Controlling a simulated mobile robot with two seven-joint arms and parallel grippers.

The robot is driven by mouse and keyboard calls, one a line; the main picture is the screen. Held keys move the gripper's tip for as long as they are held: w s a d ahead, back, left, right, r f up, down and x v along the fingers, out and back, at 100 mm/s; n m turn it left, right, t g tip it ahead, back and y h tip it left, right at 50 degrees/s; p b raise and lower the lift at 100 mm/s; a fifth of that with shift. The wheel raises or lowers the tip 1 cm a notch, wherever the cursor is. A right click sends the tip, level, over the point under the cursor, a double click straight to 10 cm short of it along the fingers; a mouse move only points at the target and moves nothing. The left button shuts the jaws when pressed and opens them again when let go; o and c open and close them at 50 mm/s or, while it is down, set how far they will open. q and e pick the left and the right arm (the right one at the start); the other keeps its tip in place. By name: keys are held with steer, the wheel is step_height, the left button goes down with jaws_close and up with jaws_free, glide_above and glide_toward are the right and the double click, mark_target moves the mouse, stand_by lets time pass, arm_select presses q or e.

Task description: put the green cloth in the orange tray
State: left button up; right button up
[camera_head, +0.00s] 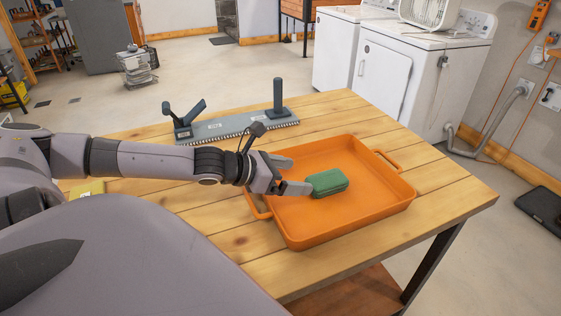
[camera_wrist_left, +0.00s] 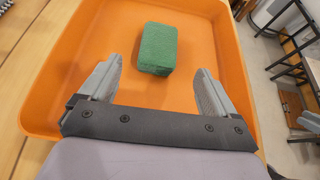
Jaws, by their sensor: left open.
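The green cloth (camera_head: 327,183) looks like a folded green block and lies inside the orange tray (camera_head: 388,209), near its middle. The tray rests on the wooden table. My left gripper (camera_head: 300,174) is over the left part of the tray with its fingers spread. In the left wrist view the green cloth (camera_wrist_left: 157,49) lies on the floor of the tray (camera_wrist_left: 60,70), beyond and between the two open fingertips, with a gap on each side. Nothing is held in the left gripper (camera_wrist_left: 157,75). My right gripper does not show.
A grey rack with dark uprights (camera_head: 238,125) stands on the table behind the tray. A yellow item (camera_head: 88,188) lies partly hidden behind my left arm. The table (camera_head: 440,180) is bare to the right of the tray. White machines (camera_head: 385,75) stand beyond the table.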

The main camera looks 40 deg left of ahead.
arm_select(q)
steer(key=shift+p+v, duration=1.05)
steer(key=shift+v, duration=0.25)
